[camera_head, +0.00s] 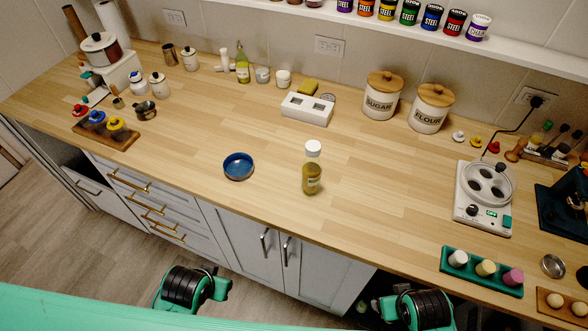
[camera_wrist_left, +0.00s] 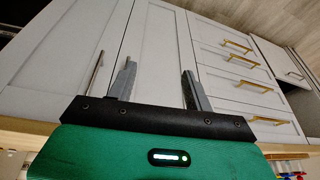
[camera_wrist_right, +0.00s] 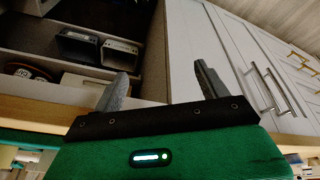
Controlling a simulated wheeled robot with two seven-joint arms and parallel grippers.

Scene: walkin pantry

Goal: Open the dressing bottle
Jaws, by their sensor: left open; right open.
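The dressing bottle (camera_head: 312,172) stands upright near the front middle of the wooden counter. It has yellow-green contents, a label and a white cap (camera_head: 313,148), which sits on its neck. In the left wrist view my left gripper (camera_wrist_left: 157,80) is open and empty, facing the cabinet fronts below the counter. In the right wrist view my right gripper (camera_wrist_right: 163,80) is open and empty, facing an open cabinet space and a cabinet door. In the head view both arms are low in front of the counter, and their fingertips are hidden. Neither gripper is near the bottle.
A blue bowl (camera_head: 238,166) sits left of the bottle. A white block (camera_head: 307,108), the sugar jar (camera_head: 382,98) and flour jar (camera_head: 430,110) stand behind. A hot plate (camera_head: 484,196) and green tray (camera_head: 480,272) are at right. Counter around the bottle is clear.

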